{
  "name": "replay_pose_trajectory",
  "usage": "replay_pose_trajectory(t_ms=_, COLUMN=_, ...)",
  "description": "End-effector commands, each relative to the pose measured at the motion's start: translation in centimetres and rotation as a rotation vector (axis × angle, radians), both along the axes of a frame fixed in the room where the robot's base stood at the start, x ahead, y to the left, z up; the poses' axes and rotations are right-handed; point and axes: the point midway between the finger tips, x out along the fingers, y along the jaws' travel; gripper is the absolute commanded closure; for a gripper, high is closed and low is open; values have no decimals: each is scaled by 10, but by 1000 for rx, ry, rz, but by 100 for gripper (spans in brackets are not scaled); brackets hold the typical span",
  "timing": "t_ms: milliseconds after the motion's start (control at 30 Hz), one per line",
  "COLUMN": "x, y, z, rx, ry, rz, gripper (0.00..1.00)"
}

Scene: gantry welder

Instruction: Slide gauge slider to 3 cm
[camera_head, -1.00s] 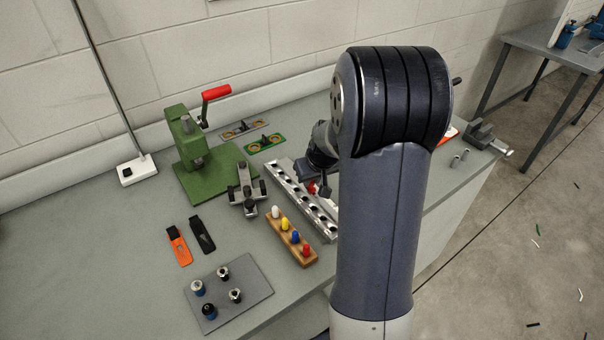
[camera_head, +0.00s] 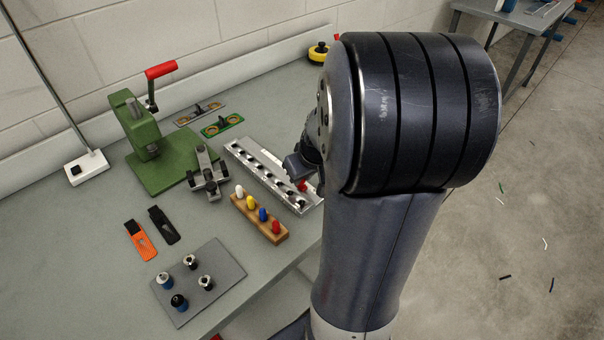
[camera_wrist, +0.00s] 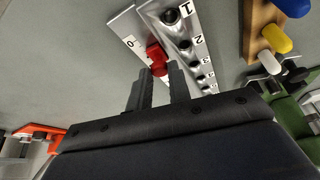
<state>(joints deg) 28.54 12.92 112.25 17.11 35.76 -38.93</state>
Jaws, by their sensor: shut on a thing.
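The red gauge slider (camera_wrist: 157,58) sits on a pale scale plate (camera_wrist: 126,30) marked 0 in the wrist view. My gripper (camera_wrist: 159,75) has its two dark fingers at the slider and is shut on it. The fingertip contact is small and hard to see. In the head view the red slider (camera_head: 302,186) shows as a small patch beside my gripper (camera_head: 300,172), whose fingers are mostly hidden. My arm hides much of the scale there. Its 3 cm mark cannot be made out.
A metal block with a row of holes (camera_head: 262,166), numbered in the wrist view, lies beside the scale. A wooden rack of coloured pegs (camera_head: 245,212) stands nearby. A green press (camera_head: 150,150) and a grey plate with knobs (camera_head: 225,262) stand left.

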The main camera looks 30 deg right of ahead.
Motion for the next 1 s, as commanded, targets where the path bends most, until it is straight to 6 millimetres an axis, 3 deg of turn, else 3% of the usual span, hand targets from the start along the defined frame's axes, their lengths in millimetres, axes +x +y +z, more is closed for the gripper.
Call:
replay_pose_trajectory(t_ms=300, x=0, y=0, z=0, rx=0, ry=0, rz=1, gripper=59)
replay_pose_trajectory(t_ms=633, x=-1, y=0, z=6, rx=-1, ry=-1, rz=1, gripper=59)
replay_pose_trajectory(t_ms=1000, x=-24, y=0, z=62, rx=-3, ry=-5, rz=-1, gripper=59)
